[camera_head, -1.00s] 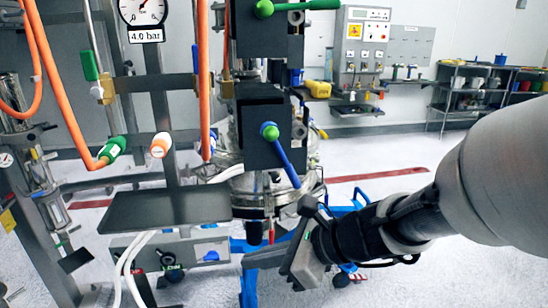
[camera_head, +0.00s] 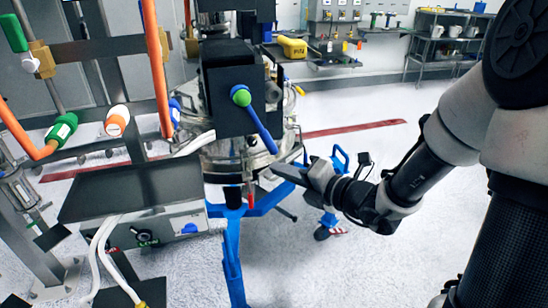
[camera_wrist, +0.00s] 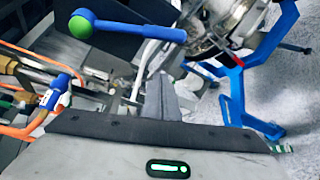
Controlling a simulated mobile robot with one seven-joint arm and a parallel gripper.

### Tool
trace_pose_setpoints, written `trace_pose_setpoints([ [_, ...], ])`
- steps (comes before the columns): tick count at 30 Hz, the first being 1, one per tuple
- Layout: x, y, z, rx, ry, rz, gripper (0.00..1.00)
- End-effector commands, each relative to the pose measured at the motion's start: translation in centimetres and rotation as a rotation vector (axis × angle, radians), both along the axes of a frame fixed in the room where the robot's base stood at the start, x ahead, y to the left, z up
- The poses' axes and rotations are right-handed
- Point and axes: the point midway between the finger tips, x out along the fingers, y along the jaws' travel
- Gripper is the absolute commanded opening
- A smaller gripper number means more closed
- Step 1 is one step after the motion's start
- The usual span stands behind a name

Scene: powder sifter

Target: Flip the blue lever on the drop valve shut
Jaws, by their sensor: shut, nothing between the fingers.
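The drop valve is a black block (camera_head: 226,112) in the head view. Its blue lever (camera_head: 262,127) pivots at a green-capped hub and slants down to the right. In the wrist view the lever (camera_wrist: 140,29) runs across the top, with its green-capped hub at left and its free end at right. My gripper (camera_head: 278,170) is shut and empty, below and slightly right of the lever's free end in the head view. In the wrist view the shut fingertips (camera_wrist: 160,82) point up toward the lever, with a visible gap below it.
A dark flat plate (camera_head: 130,190) stands left of the valve. Orange hoses (camera_head: 156,65) and a pipe frame are further left. A blue wheeled stand (camera_head: 232,245) is below the valve. Open floor (camera_head: 370,135) lies to the right.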

Motion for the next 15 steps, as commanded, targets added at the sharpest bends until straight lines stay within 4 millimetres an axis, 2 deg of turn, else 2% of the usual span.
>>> trace_pose_setpoints([
  [5,1.8,2.0,-0.7,0.001,-0.001,0.005,0.0],
  [15,6.8,6.9,-2.2,0.002,0.0,0.005,0.0],
])
